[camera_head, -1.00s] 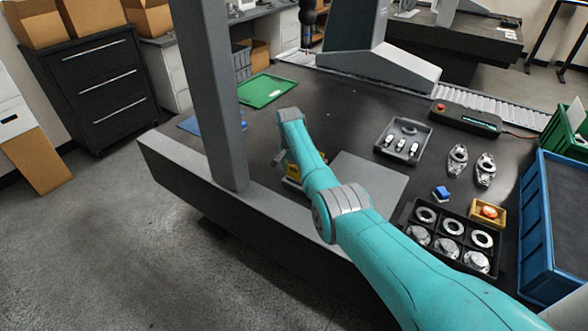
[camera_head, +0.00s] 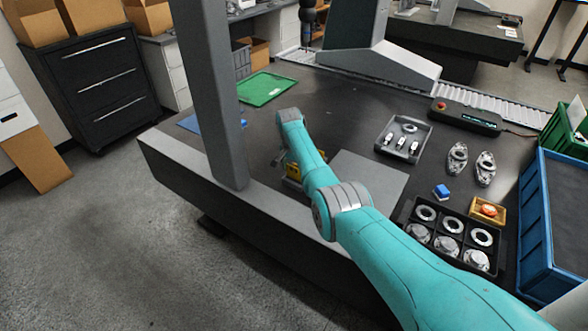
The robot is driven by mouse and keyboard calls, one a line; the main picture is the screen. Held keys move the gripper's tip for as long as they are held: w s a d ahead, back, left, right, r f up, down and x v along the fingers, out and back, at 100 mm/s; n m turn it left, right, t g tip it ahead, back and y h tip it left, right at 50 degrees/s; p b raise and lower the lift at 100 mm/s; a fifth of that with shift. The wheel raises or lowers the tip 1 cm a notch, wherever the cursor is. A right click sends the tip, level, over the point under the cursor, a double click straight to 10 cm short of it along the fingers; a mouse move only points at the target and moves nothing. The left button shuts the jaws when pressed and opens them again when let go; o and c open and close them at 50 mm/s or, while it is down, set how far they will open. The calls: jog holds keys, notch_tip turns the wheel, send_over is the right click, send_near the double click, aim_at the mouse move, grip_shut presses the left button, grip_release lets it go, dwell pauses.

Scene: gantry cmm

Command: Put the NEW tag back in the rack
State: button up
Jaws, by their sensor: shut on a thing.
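My gripper (camera_head: 281,160) is low over the dark table, left of the grey plate, and mostly hidden behind my own teal arm. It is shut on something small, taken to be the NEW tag. The tag itself cannot be made out at this size. A small yellow thing (camera_head: 293,171) shows just beside and below the gripper, partly covered by my arm. It may be the tag rack, but no lettering or slots can be read. I cannot tell whether the gripper touches it.
A grey upright column (camera_head: 212,100) stands left of the gripper. A grey plate (camera_head: 372,178) lies right of my arm. A green tray (camera_head: 266,89) lies behind.

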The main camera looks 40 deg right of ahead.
jog(key=shift+f, duration=0.15)
jog(key=shift+f, duration=0.3)
jog(key=shift+f, duration=0.7)
dwell(0.5)
jog(key=o, duration=0.9)
jog(key=shift+r, duration=0.15)
jog(key=shift+r, duration=3.3)
